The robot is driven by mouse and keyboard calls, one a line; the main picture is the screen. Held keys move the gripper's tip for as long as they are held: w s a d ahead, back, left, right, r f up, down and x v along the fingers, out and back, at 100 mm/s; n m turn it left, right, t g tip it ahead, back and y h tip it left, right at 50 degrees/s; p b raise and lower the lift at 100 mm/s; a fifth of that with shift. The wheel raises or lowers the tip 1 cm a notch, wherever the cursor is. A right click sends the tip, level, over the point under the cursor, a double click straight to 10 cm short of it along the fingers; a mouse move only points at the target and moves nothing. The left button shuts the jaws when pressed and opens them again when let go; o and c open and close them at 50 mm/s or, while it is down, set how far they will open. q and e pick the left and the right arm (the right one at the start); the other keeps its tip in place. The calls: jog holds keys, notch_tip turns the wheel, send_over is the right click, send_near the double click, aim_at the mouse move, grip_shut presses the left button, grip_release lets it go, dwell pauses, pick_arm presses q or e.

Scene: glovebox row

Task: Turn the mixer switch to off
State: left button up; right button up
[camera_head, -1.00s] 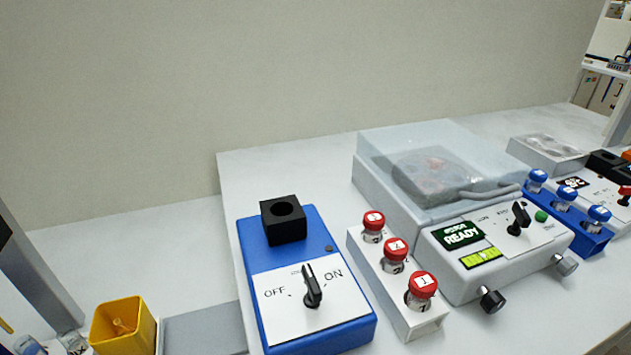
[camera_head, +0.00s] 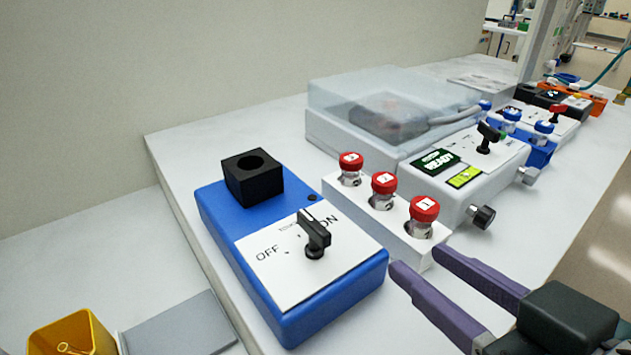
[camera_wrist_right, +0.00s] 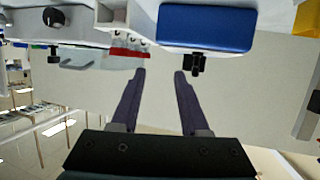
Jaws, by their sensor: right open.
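The mixer is a blue box (camera_head: 222,215) with a black socket block (camera_head: 253,177) and a white panel marked OFF at left and ON at right. Its black switch (camera_head: 314,236) has its handle standing between the two labels; I cannot tell its exact setting. My right gripper (camera_head: 417,260) is open and empty, to the right of the mixer and apart from the switch. In the right wrist view the mixer (camera_wrist_right: 206,30) appears at the top, with the switch (camera_wrist_right: 195,62) just beyond the fingertips (camera_wrist_right: 160,74). My left gripper is not in view.
A white rack (camera_head: 400,236) with red-capped vials stands between mixer and centrifuge (camera_head: 465,185), close to my right fingers. A blue vial rack (camera_head: 541,153) is farther right. A yellow bin (camera_head: 75,335) and grey plate (camera_head: 180,328) lie at lower left.

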aim_at(328, 237)
jog(key=w+a+n+y+b, duration=0.1)
jog(key=w+a+y, duration=0.1)
jog(key=a, duration=0.1)
jog(key=w+a+n+t+y+b, duration=0.1)
jog(key=w+a, duration=0.1)
jog(key=a, duration=0.1)
jog(key=w+a+y+b, duration=0.1)
jog(key=w+a+y, duration=0.1)
jog(key=a, duration=0.2)
jog(key=shift+w+f+n+y, duration=0.3)
jog(key=shift+w+n, duration=0.1)
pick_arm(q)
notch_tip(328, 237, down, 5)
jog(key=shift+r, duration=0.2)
pick_arm(e)
grip_shut()
